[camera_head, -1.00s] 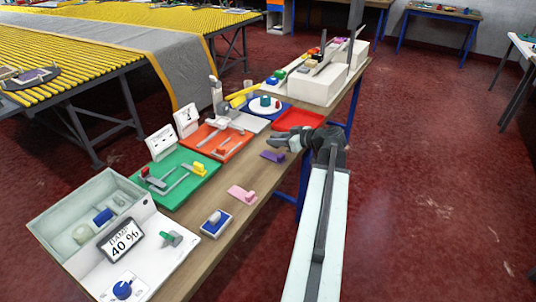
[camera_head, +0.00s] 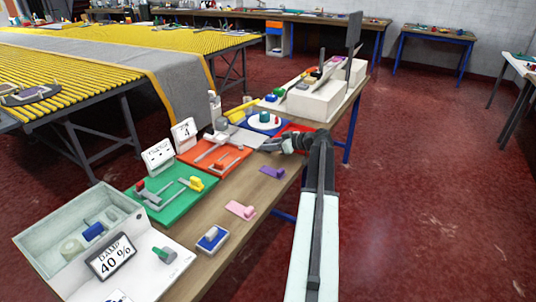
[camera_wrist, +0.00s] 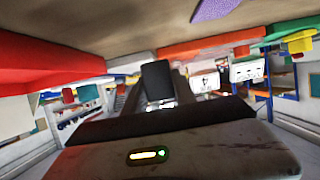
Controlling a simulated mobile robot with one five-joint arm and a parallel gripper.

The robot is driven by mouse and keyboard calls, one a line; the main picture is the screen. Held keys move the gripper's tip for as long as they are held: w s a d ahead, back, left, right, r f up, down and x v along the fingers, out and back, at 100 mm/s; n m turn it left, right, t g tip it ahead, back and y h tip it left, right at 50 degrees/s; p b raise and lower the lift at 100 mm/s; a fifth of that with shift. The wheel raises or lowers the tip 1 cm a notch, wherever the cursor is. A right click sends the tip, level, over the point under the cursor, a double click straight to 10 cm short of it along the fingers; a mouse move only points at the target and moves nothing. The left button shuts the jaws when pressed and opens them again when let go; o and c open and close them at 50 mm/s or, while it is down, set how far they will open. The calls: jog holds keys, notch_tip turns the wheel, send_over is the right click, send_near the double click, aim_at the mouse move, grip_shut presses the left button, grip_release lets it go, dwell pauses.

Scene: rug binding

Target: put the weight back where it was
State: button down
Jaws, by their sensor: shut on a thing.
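My gripper (camera_head: 268,146) is over the far part of the workbench, just in front of the red tray (camera_head: 286,129) and right of the orange board (camera_head: 222,157). In the wrist view, a dark block (camera_wrist: 157,82) shows between the fingers, and my gripper is shut on it. I cannot tell for sure that it is the weight; in the head view it does not stand out from the dark fingers. The red tray also shows at the left of the wrist view (camera_wrist: 40,75). My arm covers part of the tray.
A purple piece (camera_head: 272,172), a pink piece (camera_head: 240,210) and a blue-and-white block (camera_head: 212,239) lie along the bench's right edge. A green board (camera_head: 170,196) and a grey bin (camera_head: 80,232) are nearer. A round white dish on blue (camera_head: 264,121) and white blocks (camera_head: 315,100) stand behind.

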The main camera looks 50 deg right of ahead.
aim_at(269, 152)
jog(key=shift+w+f+b, duration=0.1)
jog(key=shift+f+b, duration=1.85)
jog(key=shift+f, duration=0.05)
jog(key=shift+r, duration=0.25)
jog(key=shift+f, duration=0.2)
jog(key=c, duration=1)
grip_release()
jog(key=shift+r, duration=0.1)
jog(key=shift+s+r+p, duration=0.2)
jog(key=shift+r+p, duration=0.1)
jog(key=shift+p, duration=0.1)
jog(key=p+v, duration=0.4)
jog(key=v, duration=0.6)
jog(key=shift+s+d+r, duration=0.1)
jog(key=shift+s, duration=0.2)
jog(key=shift+s+d, duration=0.1)
jog(key=shift+s, duration=0.4)
